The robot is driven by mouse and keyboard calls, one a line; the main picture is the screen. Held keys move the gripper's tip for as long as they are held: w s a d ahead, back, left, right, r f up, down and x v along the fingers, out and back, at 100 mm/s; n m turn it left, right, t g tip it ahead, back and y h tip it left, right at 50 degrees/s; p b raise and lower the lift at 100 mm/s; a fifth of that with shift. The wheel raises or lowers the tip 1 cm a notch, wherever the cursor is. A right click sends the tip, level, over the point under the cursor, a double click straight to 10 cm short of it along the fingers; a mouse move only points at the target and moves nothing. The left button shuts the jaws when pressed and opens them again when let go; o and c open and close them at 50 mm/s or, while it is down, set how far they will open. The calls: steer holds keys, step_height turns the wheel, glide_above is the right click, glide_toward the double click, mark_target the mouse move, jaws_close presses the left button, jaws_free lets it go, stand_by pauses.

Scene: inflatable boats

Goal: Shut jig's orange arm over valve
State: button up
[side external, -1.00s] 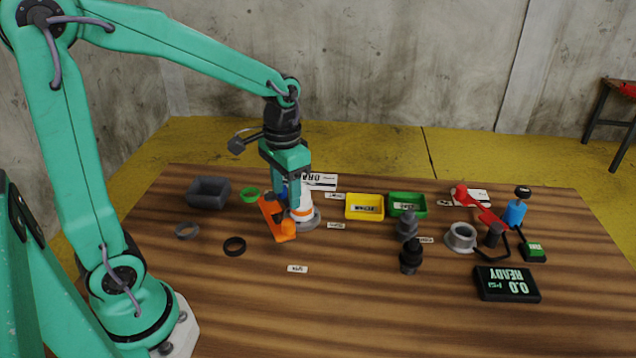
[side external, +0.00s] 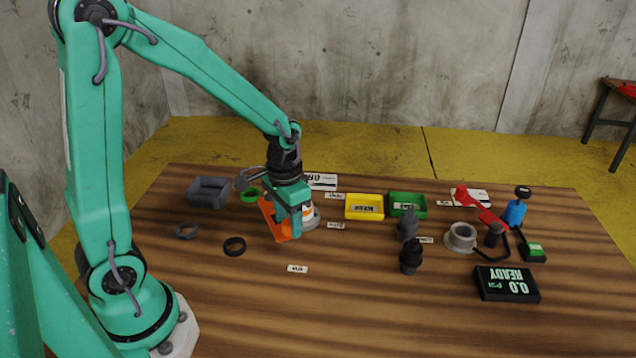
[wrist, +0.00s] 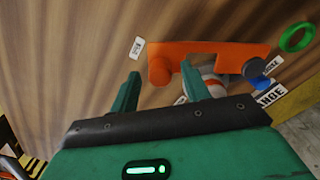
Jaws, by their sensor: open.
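The jig's orange arm (side external: 270,218) lies beside the white valve (side external: 311,218), which has an orange band and a grey base. In the wrist view the orange arm (wrist: 228,53) runs across above my fingers, with a rounded orange knob at its left end and a dark round piece near its right end. The valve (wrist: 213,78) shows just below it, partly hidden by my right finger. My gripper (side external: 297,232) is low over the jig, its fingers open. In the wrist view my gripper (wrist: 160,84) has the knob end in front of the gap between its fingertips.
A dark grey bin (side external: 208,192), a green ring (side external: 249,195) and two dark rings (side external: 234,246) lie to the left. Yellow (side external: 364,207) and green trays (side external: 408,204), dark fittings (side external: 411,256), a red-handled device and a gauge (side external: 506,283) stand right.

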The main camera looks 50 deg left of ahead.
jaws_close()
steer(key=shift+w, duration=0.1)
stand_by(0.3)
steer(key=w+a+n, duration=0.3)
steer(key=w+n, duration=0.9)
steer(key=shift+w+a, duration=0.25)
steer(key=shift+w, duration=0.05)
steer(key=shift+w+r, duration=0.1)
stand_by(0.4)
